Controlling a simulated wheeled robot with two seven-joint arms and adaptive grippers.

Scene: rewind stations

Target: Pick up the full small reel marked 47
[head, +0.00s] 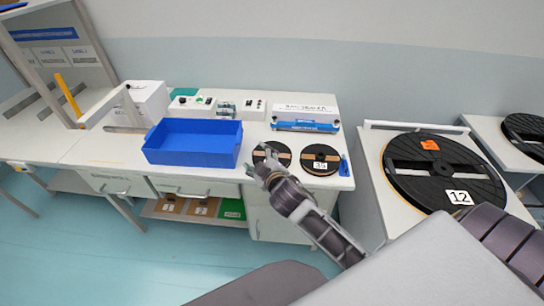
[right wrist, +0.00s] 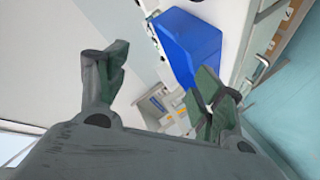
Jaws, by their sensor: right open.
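Two small black reels lie side by side on the bench. The left small reel (head: 275,149) is partly covered by my right gripper, and no number can be read on it. The right small reel (head: 320,154) has a white label that seems to read 35. My right gripper (head: 262,174) is at the front edge of the left reel in the head view; I cannot tell whether it touches. In the right wrist view my right gripper (right wrist: 162,65) has its fingers spread, with nothing between them. My left gripper is not in view.
A blue bin (head: 195,162) stands left of the reels. A white box with a blue front (head: 306,125) is behind them. A large reel marked 12 (head: 440,172) lies on a stand to the right. Small control boxes (head: 192,103) line the back of the bench.

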